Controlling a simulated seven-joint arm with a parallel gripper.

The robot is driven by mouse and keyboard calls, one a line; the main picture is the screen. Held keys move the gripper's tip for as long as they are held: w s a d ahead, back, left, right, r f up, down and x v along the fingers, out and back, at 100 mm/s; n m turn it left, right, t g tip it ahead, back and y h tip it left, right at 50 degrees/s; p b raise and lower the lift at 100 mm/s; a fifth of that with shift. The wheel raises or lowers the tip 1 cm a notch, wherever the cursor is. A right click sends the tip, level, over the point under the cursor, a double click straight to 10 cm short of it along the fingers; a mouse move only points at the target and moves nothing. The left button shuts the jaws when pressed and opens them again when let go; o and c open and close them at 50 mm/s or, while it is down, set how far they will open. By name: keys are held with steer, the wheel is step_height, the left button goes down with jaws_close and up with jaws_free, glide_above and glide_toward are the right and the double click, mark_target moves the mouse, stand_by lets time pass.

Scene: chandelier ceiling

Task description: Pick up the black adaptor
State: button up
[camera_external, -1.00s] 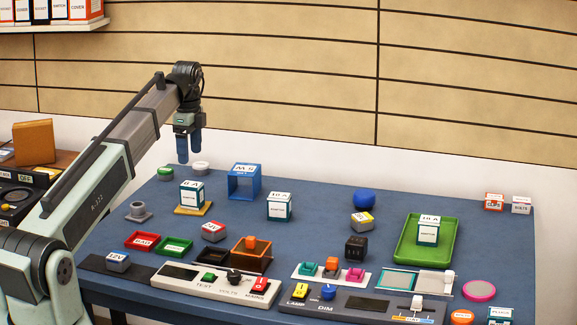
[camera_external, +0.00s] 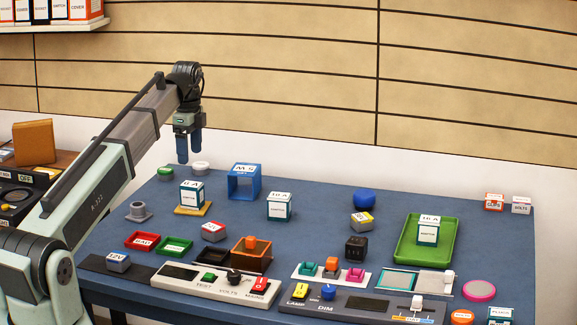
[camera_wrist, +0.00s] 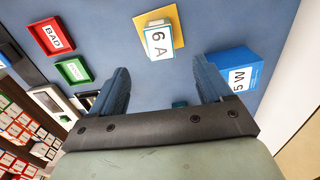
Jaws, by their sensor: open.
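A small black block (camera_external: 356,247) with pale marks on it, the one black block-like item that could be the adaptor, sits on the blue table right of the middle. It does not show in the wrist view. My gripper (camera_external: 189,159) is open and empty, fingers pointing down, high over the table's far left part. It is well to the left of the black block. In the wrist view my gripper (camera_wrist: 161,66) has its two blue fingers wide apart, with nothing between them.
A white "6 A" box (camera_external: 191,194) on a yellow mat and a blue open frame (camera_external: 244,181) are near my gripper. Control panels (camera_external: 352,306) line the front edge.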

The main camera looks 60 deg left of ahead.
glide_above(357, 240)
steer(key=shift+m, duration=0.4)
steer(key=f, duration=0.8)
steer(key=shift+w+d+f, duration=0.1)
steer(key=shift+w+f, duration=0.2)
steer(key=shift+f, duration=0.05)
steer(key=shift+s+f, duration=0.15)
steer(key=shift+f, duration=1.15)
steer(key=shift+s+f, duration=0.1)
steer(key=shift+f, duration=1.2)
steer(key=shift+c, duration=0.4)
steer(key=c, duration=1)
